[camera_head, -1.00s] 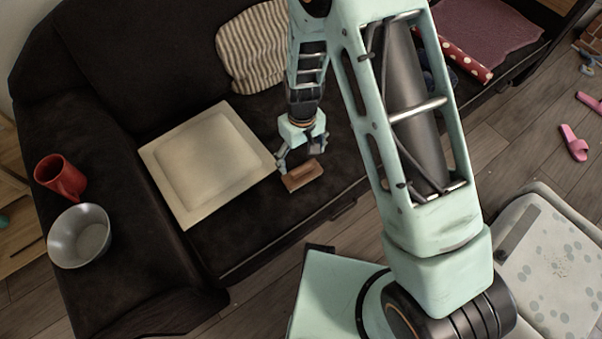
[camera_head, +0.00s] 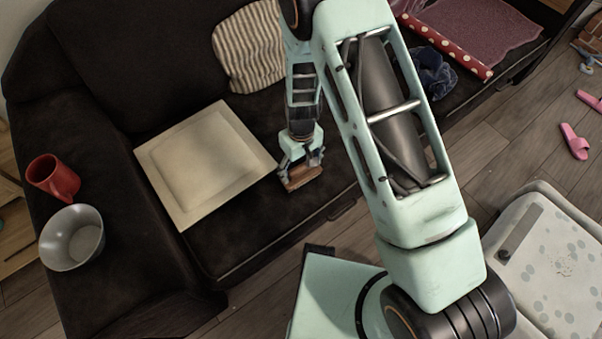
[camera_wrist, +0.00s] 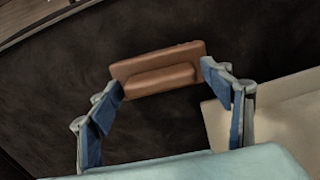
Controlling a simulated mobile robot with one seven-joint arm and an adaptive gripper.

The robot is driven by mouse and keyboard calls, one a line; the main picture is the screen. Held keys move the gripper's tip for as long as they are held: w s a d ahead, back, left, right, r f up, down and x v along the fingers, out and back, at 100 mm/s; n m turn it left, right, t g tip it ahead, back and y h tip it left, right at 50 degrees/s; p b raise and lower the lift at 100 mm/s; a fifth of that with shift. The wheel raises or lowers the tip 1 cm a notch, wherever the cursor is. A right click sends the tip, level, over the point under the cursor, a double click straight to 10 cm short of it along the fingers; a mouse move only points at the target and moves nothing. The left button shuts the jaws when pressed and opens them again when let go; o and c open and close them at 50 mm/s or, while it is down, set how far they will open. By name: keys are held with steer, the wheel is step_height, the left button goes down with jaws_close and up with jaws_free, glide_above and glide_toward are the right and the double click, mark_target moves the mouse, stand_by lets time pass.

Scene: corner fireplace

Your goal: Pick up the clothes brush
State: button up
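The clothes brush (camera_head: 301,178) is a small brown block with a raised handle, lying on the dark sofa seat just right of a square cream tray. My gripper (camera_head: 301,172) is right over the brush in the head view, pointing down. In the wrist view the brush (camera_wrist: 158,72) lies across the gap between the blue-padded fingertips of my gripper (camera_wrist: 158,80). The fingers are spread wide, one near each end of the brush. I cannot tell whether either fingertip touches it.
The cream tray (camera_head: 165,198) lies close to the left of my gripper. A red mug (camera_head: 54,178) and a metal bowl (camera_head: 72,238) stand on the sofa arm. A striped cushion (camera_head: 250,50) leans at the back. Pink slippers (camera_head: 574,142) lie on the floor.

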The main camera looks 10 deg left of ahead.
mark_target(300, 169)
steer(key=c, duration=0.9)
steer(key=shift+r, duration=0.1)
steer(key=shift+r, duration=0.25)
steer(key=r, duration=0.1)
steer(key=r+p, duration=0.1)
steer(key=r, duration=0.1)
steer(key=shift+s+r, duration=0.3)
steer(key=s+r+p, duration=0.1)
steer(key=s+r, duration=0.2)
steer(key=s, duration=0.1)
steer(key=s+r+p, duration=0.1)
steer(key=s+r, duration=0.1)
steer(key=s, duration=0.3)
steer(key=s+r+p, duration=0.1)
steer(key=s+r, duration=0.2)
steer(key=s, duration=0.1)
steer(key=shift+s+a+r, duration=0.15)
steer(key=shift+s+r, duration=0.05)
steer(key=shift+r, duration=0.15)
